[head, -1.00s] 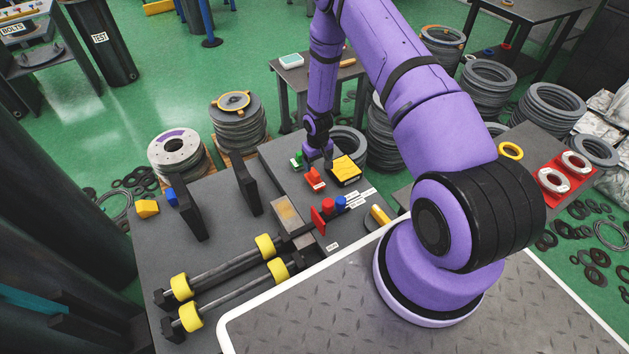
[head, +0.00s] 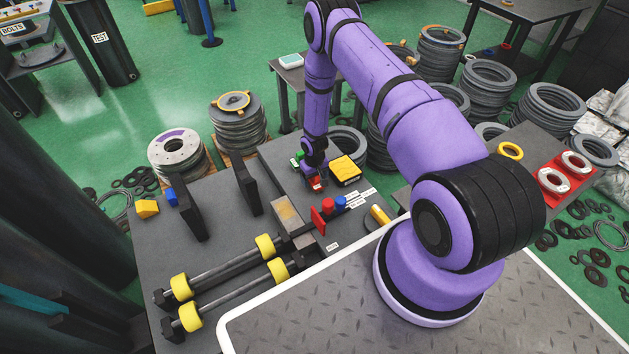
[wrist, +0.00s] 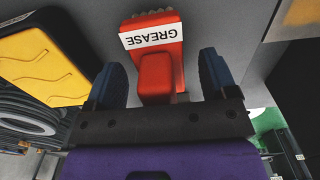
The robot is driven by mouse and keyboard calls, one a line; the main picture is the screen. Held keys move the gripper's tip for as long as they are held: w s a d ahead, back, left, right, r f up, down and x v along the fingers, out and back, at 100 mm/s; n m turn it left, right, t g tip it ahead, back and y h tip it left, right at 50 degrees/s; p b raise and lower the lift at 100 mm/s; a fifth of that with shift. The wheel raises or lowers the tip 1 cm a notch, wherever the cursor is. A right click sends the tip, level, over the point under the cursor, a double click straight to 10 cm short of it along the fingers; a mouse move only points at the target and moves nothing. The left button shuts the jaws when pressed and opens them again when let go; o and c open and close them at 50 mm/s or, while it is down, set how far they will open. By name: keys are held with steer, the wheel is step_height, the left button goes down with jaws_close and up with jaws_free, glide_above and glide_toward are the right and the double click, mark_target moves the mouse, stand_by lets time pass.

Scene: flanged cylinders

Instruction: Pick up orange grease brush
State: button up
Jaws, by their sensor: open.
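The grease brush (wrist: 154,50) is a red-orange block with a white label reading GREASE and a narrower end toward me. In the wrist view it lies between the two dark blue fingers of my gripper (wrist: 164,80), which are open with a gap on either side of it. In the head view my gripper (head: 314,173) points down over the brush (head: 315,184) on the dark table (head: 225,190). The fingers hide part of the brush there, and I cannot tell how far down they reach around it.
A yellow-and-black box (head: 345,169) stands close to the right of the brush. A green object (head: 298,157) is just behind on the left. Red and blue cylinders (head: 333,204) and white labels are in front. Black upright plates (head: 247,188) stand to the left.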

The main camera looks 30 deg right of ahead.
steer(key=c, duration=1.2)
steer(key=shift+o, duration=0.2)
steer(key=shift+r, duration=0.1)
step_height(320, 180, up, 10)
steer(key=shift+f, duration=0.1)
steer(key=o, duration=0.5)
steer(key=shift+c, duration=1.3)
